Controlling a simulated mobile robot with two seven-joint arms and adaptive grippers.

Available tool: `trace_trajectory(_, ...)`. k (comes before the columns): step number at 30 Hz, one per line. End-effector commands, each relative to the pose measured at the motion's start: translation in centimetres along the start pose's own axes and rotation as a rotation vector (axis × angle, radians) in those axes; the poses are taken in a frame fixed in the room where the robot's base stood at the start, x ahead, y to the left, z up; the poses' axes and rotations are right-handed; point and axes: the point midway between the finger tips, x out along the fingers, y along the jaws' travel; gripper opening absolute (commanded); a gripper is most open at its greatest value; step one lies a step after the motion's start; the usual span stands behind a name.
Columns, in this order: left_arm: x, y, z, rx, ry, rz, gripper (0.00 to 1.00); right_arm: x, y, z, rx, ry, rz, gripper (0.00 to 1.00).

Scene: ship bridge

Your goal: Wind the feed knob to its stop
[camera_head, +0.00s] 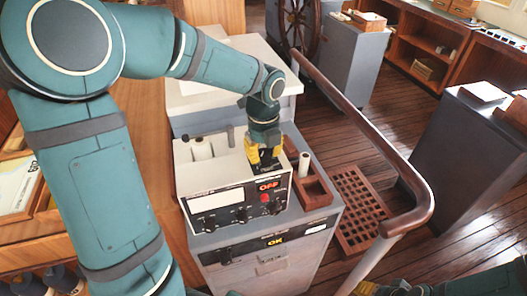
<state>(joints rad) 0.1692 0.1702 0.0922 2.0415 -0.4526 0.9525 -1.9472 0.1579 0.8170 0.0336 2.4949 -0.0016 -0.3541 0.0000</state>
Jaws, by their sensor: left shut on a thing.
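A white instrument box (216,199) stands on a grey cabinet, with dark knobs, a red button and a red "OFF" sign on its front. My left gripper (264,158) points down at the right part of the box's top, its yellow fingers closed around a small dark piece that I take for the feed knob (265,169). The fingers hide most of the knob, so its turn angle cannot be seen. My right gripper (372,289) shows only in part at the bottom edge, and its jaws cannot be made out.
A wooden tray (313,190) and a white cylinder (304,164) are right of the box. A wooden handrail (375,150) runs along the right. A lit "OK" sign (276,240) is below.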

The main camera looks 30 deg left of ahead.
Motion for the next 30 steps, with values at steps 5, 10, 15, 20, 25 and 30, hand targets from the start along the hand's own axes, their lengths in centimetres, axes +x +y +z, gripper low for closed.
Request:
trace_trajectory(5,0.20,0.11,-0.11,0.057,0.004,0.005,0.00,0.02,0.01,0.00,0.000,0.000,0.000,0.47)
trace_trajectory(10,0.20,0.10,-0.11,0.081,0.004,0.005,0.00,0.02,0.01,0.01,0.000,0.000,0.000,0.47)
trace_trajectory(15,0.20,0.11,-0.10,0.086,0.004,0.005,0.00,0.02,0.01,0.01,0.000,0.000,0.000,0.47)
trace_trajectory(20,0.20,0.11,-0.10,0.085,0.004,0.005,0.00,0.02,0.01,0.01,0.000,0.000,0.000,0.47)
trace_trajectory(25,0.17,0.09,-0.08,0.084,0.003,0.004,0.65,0.02,0.01,0.00,0.000,0.000,0.000,0.47)
trace_trajectory(30,0.09,0.05,-0.04,0.084,0.002,0.002,0.65,0.01,0.00,0.00,0.000,0.000,0.000,0.47)
